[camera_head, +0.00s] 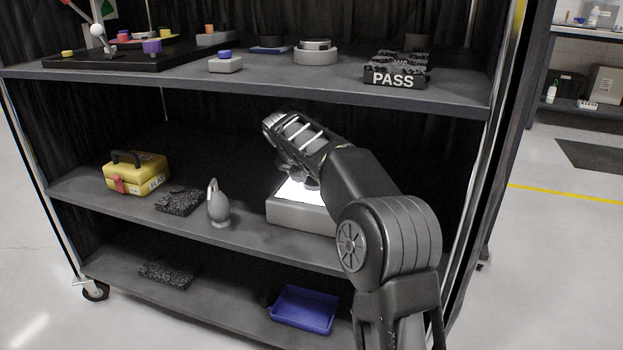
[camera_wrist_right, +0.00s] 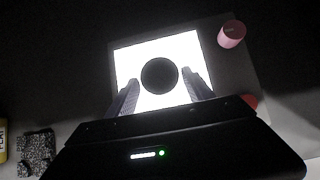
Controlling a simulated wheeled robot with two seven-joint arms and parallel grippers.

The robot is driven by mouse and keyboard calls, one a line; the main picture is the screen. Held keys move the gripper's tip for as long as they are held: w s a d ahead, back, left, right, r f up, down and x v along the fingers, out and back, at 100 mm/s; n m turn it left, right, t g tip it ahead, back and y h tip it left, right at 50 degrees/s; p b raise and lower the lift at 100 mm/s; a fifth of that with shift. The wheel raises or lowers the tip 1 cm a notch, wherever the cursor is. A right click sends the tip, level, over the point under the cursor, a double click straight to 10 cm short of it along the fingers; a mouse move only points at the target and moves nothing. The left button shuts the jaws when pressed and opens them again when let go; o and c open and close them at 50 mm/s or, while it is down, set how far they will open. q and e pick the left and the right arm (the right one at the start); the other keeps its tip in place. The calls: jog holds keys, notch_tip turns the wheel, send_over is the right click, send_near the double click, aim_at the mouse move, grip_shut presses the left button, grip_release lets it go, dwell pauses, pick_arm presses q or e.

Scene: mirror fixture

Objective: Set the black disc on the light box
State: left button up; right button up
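The light box (camera_head: 301,214) is a grey box with a glowing white top on the middle shelf. In the right wrist view its lit panel (camera_wrist_right: 128,62) fills the middle. The black disc (camera_wrist_right: 160,76) shows round and dark against the panel, seemingly lying on it; its exact height is hard to tell. My right gripper (camera_wrist_right: 159,80) has its fingers apart on either side of the disc, with thin bright gaps between. In the head view my right gripper (camera_head: 306,181) is over the light box and hides the disc. My left gripper is not in view.
A pink cylinder (camera_wrist_right: 231,34) stands by the panel's corner. Left on the same shelf are a grey spray-like bottle (camera_head: 219,207), a dark speckled block (camera_head: 180,201) and a yellow case (camera_head: 137,176). The upper shelf (camera_head: 300,84) is above; a blue tray (camera_head: 304,310) is below.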

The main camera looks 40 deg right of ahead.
jog(key=shift+o, duration=1.3)
jog(key=shift+a+r+p, duration=0.15)
jog(key=shift+r+p, duration=0.3)
jog(key=shift+r, duration=0.05)
jog(key=shift+s+a+r+p, duration=0.2)
jog(key=shift+r+p, duration=0.25)
jog(key=s+a, duration=0.2)
jog(key=a, duration=0.1)
jog(key=s+a+p, duration=0.1)
jog(key=s+a, duration=0.1)
jog(key=a, duration=0.1)
jog(key=s+a, duration=0.2)
jog(key=a, duration=0.1)
jog(key=shift+s+f, duration=0.15)
jog(key=shift+f, duration=0.15)
jog(key=shift+s+a+f+p, duration=0.1)
jog(key=shift+s+a+p, duration=0.2)
jog(key=shift+a, duration=0.1)
